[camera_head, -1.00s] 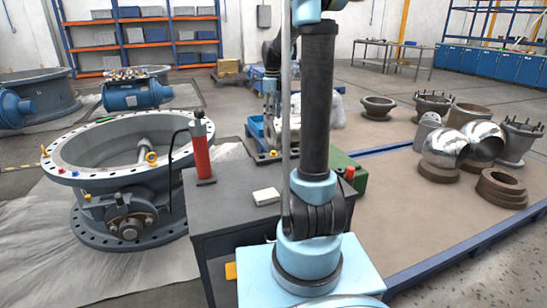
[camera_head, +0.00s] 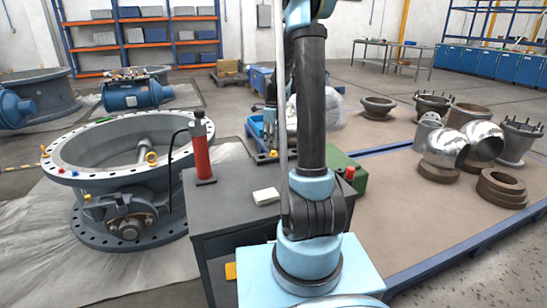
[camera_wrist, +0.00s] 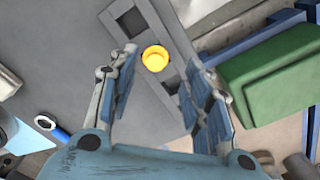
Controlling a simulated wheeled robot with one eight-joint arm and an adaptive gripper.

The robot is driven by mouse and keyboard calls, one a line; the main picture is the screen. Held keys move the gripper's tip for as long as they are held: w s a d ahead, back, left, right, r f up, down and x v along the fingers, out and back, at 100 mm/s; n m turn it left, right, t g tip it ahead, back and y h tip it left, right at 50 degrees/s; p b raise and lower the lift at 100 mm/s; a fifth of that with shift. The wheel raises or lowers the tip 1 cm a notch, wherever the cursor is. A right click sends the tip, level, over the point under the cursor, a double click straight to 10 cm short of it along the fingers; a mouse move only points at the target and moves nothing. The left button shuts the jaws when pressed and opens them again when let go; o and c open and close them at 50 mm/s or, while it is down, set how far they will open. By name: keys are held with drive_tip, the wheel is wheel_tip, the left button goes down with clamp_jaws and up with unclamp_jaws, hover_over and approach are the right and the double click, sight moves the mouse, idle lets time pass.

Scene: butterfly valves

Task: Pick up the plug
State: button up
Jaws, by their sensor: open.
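A round yellow plug (camera_wrist: 155,58) lies on a grey slotted metal piece (camera_wrist: 140,22) in the wrist view. My gripper (camera_wrist: 162,58) is open, with one finger on each side of the plug in the picture and visible gaps on both sides. I cannot tell the height left between the fingertips and the plug. In the head view a small yellow spot, apparently the same plug (camera_head: 273,153), shows at the bench's far side, just below my gripper (camera_head: 270,138), which is partly hidden by my arm.
A green box (camera_wrist: 272,72) stands close to the right finger. A large flanged valve (camera_head: 125,185) stands at left.

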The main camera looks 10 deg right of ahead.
sight(274, 151)
drive_tip(key=shift+s+d+f, duration=0.1)
drive_tip(key=shift+s+f, duration=0.1)
drive_tip(key=shift+f, duration=1.05)
drive_tip(key=shift+s+d+f, duration=0.1)
drive_tip(key=shift+s+f, duration=0.05)
drive_tip(key=shift+f, duration=1.05)
drive_tip(key=c, duration=0.9)
